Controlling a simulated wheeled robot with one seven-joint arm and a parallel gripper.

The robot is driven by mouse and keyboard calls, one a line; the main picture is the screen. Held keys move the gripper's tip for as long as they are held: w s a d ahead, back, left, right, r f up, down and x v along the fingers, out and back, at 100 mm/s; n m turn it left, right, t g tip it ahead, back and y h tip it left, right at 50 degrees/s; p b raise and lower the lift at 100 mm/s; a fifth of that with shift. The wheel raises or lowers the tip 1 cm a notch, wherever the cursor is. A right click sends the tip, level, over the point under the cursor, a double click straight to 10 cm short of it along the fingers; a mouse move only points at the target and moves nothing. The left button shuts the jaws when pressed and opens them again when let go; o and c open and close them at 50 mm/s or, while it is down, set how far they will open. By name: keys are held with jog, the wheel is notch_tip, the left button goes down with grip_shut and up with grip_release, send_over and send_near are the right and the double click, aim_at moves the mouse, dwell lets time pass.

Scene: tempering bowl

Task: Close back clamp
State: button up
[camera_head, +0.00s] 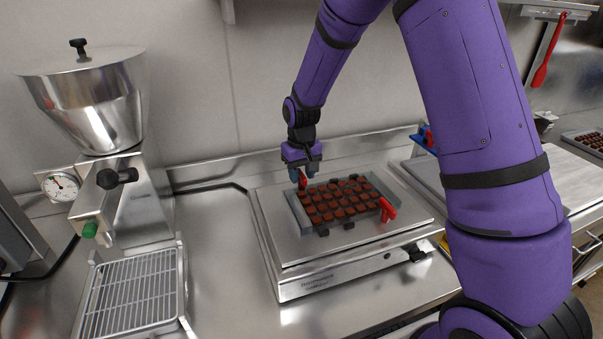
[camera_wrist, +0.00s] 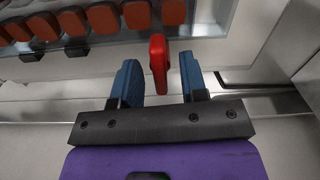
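The back clamp is a red handle (camera_wrist: 158,62) that stands between the two blue fingers of my gripper (camera_wrist: 160,80) in the wrist view. A gap shows on each side of the handle, so the fingers are open around it. In the head view my gripper (camera_head: 299,178) points down at the back left corner of the mold, with the back clamp (camera_head: 302,180) partly hidden by the fingers. The mold (camera_head: 338,200) holds several brown-red pieces in rows. A second red clamp (camera_head: 386,209) is at its front right.
The mold sits in a metal frame (camera_head: 295,212) on a steel vibrating table (camera_head: 280,240). A hopper machine (camera_head: 90,100) with a wire grate (camera_head: 137,292) stands at the left. The wall is close behind my gripper.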

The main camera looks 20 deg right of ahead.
aim_at(302, 174)
notch_tip(302, 174, up, 11)
dwell(0.8)
